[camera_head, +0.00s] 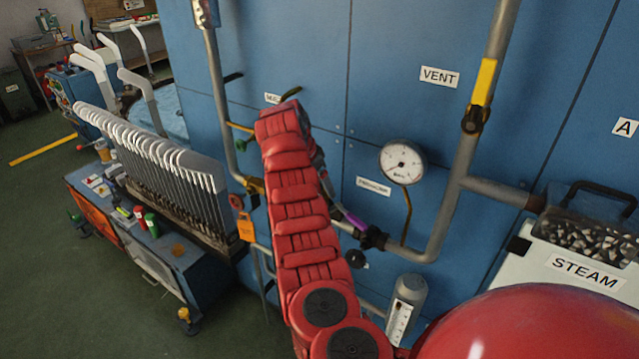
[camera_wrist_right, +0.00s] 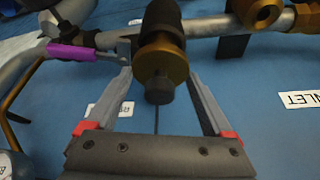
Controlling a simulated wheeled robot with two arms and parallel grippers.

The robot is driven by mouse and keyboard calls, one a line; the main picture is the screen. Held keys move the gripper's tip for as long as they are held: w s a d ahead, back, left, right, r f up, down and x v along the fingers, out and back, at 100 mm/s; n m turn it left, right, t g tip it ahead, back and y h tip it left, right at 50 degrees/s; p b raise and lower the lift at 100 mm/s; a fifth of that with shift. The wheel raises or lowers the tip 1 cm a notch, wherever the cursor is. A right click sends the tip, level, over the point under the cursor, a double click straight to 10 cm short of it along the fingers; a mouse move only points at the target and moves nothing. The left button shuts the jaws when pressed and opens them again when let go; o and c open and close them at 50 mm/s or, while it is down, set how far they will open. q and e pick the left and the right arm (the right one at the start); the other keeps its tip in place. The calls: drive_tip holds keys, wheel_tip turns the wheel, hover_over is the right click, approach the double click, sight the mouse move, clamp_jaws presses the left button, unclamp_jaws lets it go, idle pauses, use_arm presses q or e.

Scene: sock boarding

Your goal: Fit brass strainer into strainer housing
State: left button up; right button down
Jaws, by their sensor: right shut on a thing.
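A brass, collar-like piece (camera_wrist_right: 160,58), which looks like the brass strainer, sits between the fingers of my right gripper (camera_wrist_right: 160,76) in the right wrist view. The gripper is shut on it. A dark round knob (camera_wrist_right: 160,90) shows on its near end. A dark cylinder (camera_wrist_right: 164,18) stands right above the brass; I cannot tell if it belongs to the strainer or the housing, or how deep any fit is. In the head view my red right arm reaches up to the blue wall, and hides its grasp. My left gripper is not in view.
A grey pipe (camera_wrist_right: 222,29) runs behind the brass piece, and a purple lever (camera_wrist_right: 72,53) is close at left. In the head view a pressure gauge (camera_head: 402,161) and vertical pipe (camera_head: 475,150) are right of my arm. A rack cart (camera_head: 150,225) stands left.

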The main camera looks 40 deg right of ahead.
drive_tip(key=shift+f+b, duration=0.7)
drive_tip(key=shift+f, duration=0.35)
drive_tip(key=shift+r, duration=0.15)
drive_tip(key=shift+r+p, duration=1.3)
drive_tip(key=shift+r, duration=2.2)
drive_tip(key=shift+b, duration=0.35)
drive_tip(key=shift+f+b, duration=2.3)
drive_tip(key=shift+f, duration=1.35)
unclamp_jaws()
